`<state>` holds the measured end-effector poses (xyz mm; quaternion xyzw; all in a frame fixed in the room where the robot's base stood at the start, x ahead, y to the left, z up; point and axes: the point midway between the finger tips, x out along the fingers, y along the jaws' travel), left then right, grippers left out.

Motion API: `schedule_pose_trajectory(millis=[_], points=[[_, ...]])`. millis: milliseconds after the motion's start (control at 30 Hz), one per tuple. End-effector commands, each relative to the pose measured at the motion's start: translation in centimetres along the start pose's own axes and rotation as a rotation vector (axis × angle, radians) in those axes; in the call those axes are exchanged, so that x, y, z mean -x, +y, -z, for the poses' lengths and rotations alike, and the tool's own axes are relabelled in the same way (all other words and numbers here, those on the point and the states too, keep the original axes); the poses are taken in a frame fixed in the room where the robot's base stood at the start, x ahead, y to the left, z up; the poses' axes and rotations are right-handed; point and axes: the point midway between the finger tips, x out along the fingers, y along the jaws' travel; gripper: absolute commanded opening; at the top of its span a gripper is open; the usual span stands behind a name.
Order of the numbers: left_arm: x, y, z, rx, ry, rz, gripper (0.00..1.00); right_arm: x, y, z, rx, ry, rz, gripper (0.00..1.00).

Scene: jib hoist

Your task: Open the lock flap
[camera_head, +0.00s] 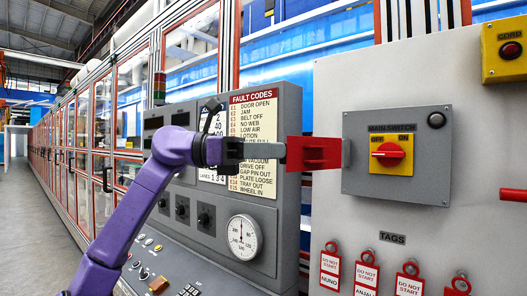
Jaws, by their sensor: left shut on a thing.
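The lock flap (320,153), a red plate, sticks out to the left of the grey main switch box (443,183). A small grey tab lies between the flap and the box's left edge. My left gripper (282,151) comes in from the left and is shut on the flap's left end. The fingers cover part of that end. The box carries a red rotary knob (388,154) on a yellow plate marked OFF and ON; the knob's pointer lies roughly level, toward OFF. My right gripper is not in view.
Red "DO NOT START" tags (366,273) hang below the box. A yellow CORD box (503,48) is at the upper right, and a red bar (513,195) juts in at the right edge. Behind my left arm stands a console with a fault-code chart (254,104) and a dial (244,237).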

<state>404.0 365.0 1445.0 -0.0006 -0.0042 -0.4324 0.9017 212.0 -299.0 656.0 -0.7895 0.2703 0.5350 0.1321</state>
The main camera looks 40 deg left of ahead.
Motion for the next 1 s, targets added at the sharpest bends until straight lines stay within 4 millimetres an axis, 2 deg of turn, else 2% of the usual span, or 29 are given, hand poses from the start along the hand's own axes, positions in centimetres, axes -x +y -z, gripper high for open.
schedule_pose_trajectory(millis=[33,333,367,400,1000], points=[[-0.17,0.57,-0.12,-0.005,-0.003,-0.017,0.00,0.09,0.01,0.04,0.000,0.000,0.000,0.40],[-0.19,0.56,-0.08,-0.005,-0.002,-0.017,0.00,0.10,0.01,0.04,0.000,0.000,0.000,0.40],[-0.19,0.57,-0.08,-0.005,-0.002,-0.017,0.33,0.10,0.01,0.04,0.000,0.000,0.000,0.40],[-0.19,0.55,-0.08,-0.005,-0.002,-0.017,0.36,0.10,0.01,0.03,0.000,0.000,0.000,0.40],[-0.12,0.58,0.08,-0.003,-0.001,-0.018,0.36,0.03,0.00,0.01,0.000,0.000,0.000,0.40]])
